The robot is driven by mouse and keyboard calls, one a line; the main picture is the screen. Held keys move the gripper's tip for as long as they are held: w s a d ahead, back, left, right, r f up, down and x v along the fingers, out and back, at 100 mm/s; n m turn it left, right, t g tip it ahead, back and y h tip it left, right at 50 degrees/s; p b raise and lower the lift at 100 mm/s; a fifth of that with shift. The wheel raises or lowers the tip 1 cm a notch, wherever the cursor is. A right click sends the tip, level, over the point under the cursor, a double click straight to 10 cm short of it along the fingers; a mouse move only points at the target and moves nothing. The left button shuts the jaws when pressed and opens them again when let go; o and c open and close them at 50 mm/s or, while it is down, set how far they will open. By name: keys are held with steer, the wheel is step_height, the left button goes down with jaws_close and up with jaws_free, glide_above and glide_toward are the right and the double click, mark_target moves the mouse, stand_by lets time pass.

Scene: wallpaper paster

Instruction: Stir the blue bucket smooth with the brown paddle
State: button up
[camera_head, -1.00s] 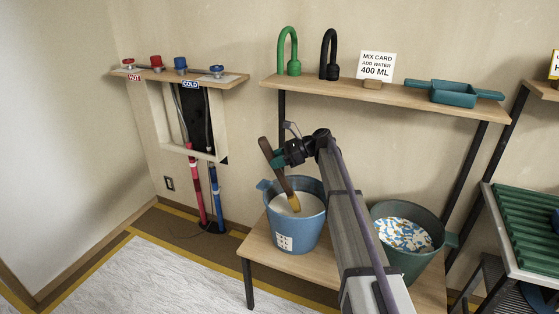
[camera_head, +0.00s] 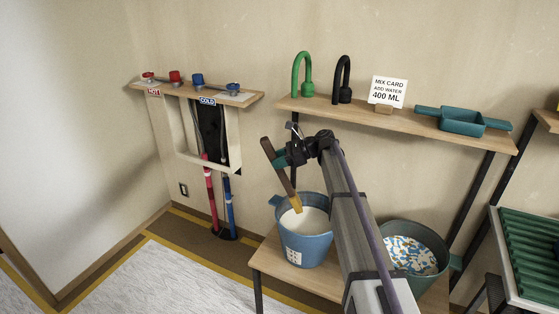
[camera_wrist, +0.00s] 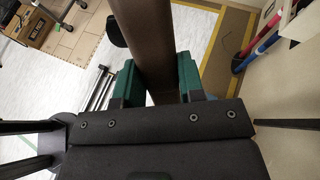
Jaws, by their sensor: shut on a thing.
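The brown paddle (camera_head: 288,184) is held tilted, its top leaning left and its paler yellowish end over the mouth of the blue bucket (camera_head: 307,252). I cannot tell whether that end touches the pale, smooth-looking contents. The blue bucket stands upright on a low wooden bench, with a white label on its front. My gripper (camera_head: 281,160) is above the bucket, its green fingers shut on the paddle's handle. In the wrist view, the paddle (camera_wrist: 148,45) passes between the green fingers of my gripper (camera_wrist: 155,85). The bucket is mostly hidden there.
A green bucket (camera_head: 385,232) with blue, white and orange bits stands right of my arm. A shelf (camera_head: 400,118) behind carries green and black hooked items, a mix card (camera_head: 389,92) and a teal tray (camera_head: 462,121). Hot and cold taps (camera_head: 186,79) are at left.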

mark_target(273, 148)
stand_by(0.3)
step_height(273, 148, up, 5)
steer(key=p, duration=0.5)
steer(key=shift+r, duration=0.15)
